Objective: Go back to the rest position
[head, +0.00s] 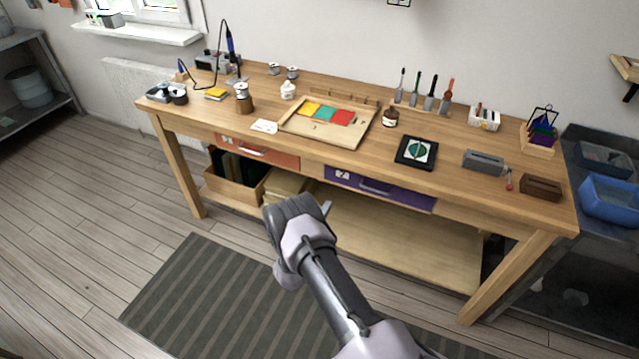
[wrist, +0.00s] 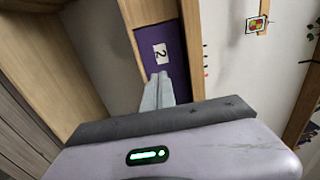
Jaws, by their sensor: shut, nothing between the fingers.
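My gripper (head: 326,207) is in front of the long wooden workbench (head: 462,185), below the level of its top and near the drawer fronts. In the wrist view the two grey fingers (wrist: 158,92) are together and empty, pointing toward the purple drawer front with a white "2" label (wrist: 161,54). The purple drawer (head: 380,189) also shows in the head view, to the right of the fingertips. My arm reaches up from the bottom of the head view. I cannot tell whether the fingers touch anything.
An orange drawer (head: 256,151) is left of the purple one. A wooden tray with coloured tiles (head: 347,137) and a dark square with a green disc (head: 402,154) lie on the bench. A lower shelf (head: 400,237) runs underneath. A striped mat (head: 200,300) covers the floor in front.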

